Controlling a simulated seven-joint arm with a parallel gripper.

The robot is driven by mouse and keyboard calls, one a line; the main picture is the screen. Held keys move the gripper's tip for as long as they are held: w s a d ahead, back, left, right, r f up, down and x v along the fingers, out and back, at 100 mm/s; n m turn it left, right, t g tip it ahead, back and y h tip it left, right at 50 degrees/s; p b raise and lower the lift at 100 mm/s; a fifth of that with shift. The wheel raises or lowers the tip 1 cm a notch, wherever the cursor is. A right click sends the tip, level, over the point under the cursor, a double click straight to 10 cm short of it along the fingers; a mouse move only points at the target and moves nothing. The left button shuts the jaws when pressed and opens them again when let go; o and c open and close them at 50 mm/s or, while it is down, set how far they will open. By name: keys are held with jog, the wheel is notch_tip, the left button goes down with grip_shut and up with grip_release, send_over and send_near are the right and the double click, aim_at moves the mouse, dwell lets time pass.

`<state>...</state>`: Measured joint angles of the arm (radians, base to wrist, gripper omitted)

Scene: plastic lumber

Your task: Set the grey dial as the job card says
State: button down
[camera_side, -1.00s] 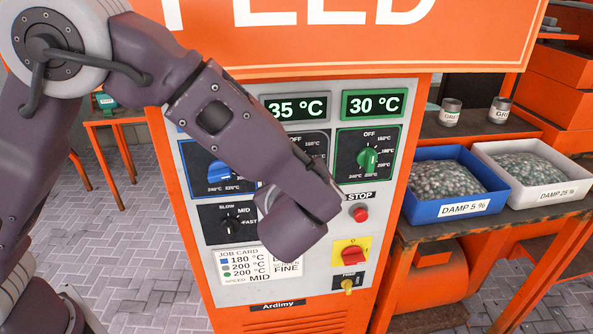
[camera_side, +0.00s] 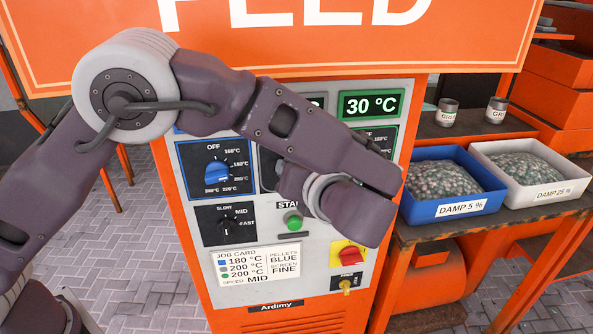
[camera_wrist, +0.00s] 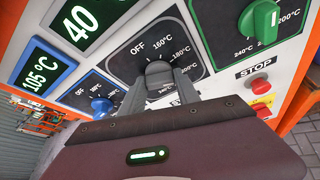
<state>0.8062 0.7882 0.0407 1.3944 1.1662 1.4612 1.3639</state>
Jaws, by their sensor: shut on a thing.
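In the wrist view, my gripper (camera_wrist: 160,88) is shut on the grey dial (camera_wrist: 159,69), with one finger on each side of it. Its scale shows OFF, 160, 180 and 200 °C; I cannot tell exactly where the dial points. The display above it (camera_wrist: 83,20) reads 40. In the side view, my arm hides the grey dial and most of its display. The job card (camera_side: 257,264) lists blue 180 °C, grey 200 °C, green 200 °C, speed MID, pellets BLUE, screen FINE.
The blue dial (camera_side: 216,172) is left of the grey one; its display (camera_wrist: 40,73) reads 105 °C. The green dial (camera_wrist: 260,20) is on the right; its display (camera_side: 371,104) reads 30 °C. The STOP button (camera_wrist: 261,86) and green start button (camera_side: 293,222) are close by.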

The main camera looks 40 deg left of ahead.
jog(key=shift+m, duration=0.4)
jog(key=shift+r+y, duration=0.1)
jog(key=shift+y, duration=0.3)
jog(key=shift+w, duration=0.1)
jog(key=c, duration=0.9)
grip_release()
jog(key=v, duration=0.7)
jog(key=shift+d, duration=0.1)
jog(key=shift+r, duration=0.1)
